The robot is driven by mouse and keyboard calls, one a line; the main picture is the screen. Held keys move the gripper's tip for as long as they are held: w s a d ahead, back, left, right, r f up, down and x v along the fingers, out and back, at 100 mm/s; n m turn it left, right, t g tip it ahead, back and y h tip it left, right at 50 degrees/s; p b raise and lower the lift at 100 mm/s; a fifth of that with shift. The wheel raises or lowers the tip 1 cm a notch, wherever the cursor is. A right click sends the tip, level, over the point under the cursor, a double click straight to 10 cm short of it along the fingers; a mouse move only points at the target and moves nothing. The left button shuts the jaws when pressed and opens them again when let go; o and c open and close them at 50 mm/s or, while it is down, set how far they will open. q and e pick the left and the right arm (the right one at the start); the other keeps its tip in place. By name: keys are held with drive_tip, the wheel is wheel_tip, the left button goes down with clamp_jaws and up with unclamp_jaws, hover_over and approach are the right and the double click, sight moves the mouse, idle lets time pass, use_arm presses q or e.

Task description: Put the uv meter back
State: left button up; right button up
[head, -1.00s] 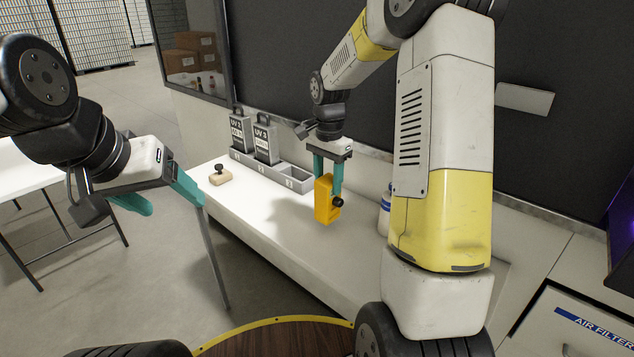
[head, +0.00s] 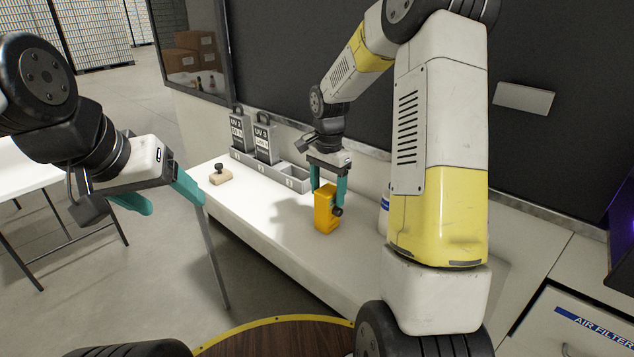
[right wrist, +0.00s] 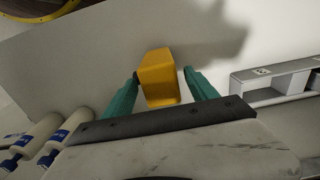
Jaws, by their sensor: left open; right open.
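The UV meter appears to be the yellow block with a black knob (head: 325,212); it stands upright on the white table. It also shows in the right wrist view (right wrist: 160,78). My right gripper (head: 328,192) is open, its green fingers on either side of the meter's upper part; the wrist view shows gaps beside the meter. My left gripper (head: 172,204) is open and empty, off the table's left end.
A grey holder (head: 273,177) at the table's back carries grey units marked UV 2 (head: 238,132) and UV 3 (head: 264,140); its right slot is empty. A wooden-based stamp-like item (head: 220,177) lies in front. White bottles (right wrist: 38,138) stand near the right gripper.

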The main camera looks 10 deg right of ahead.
wheel_tip(320, 180, up, 12)
drive_tip(key=s+r+n+t, duration=0.3)
drive_tip(key=s+r+n, duration=0.3)
drive_tip(key=s, duration=0.5)
drive_tip(key=s+a+n+t+y, duration=0.2)
drive_tip(key=s+n, duration=0.3)
drive_tip(key=s, duration=0.8)
drive_tip(key=shift+s+r+t, duration=0.15)
drive_tip(key=shift+r+t, duration=0.2)
drive_tip(key=shift+t, duration=0.25)
drive_tip(key=shift+a, duration=0.1)
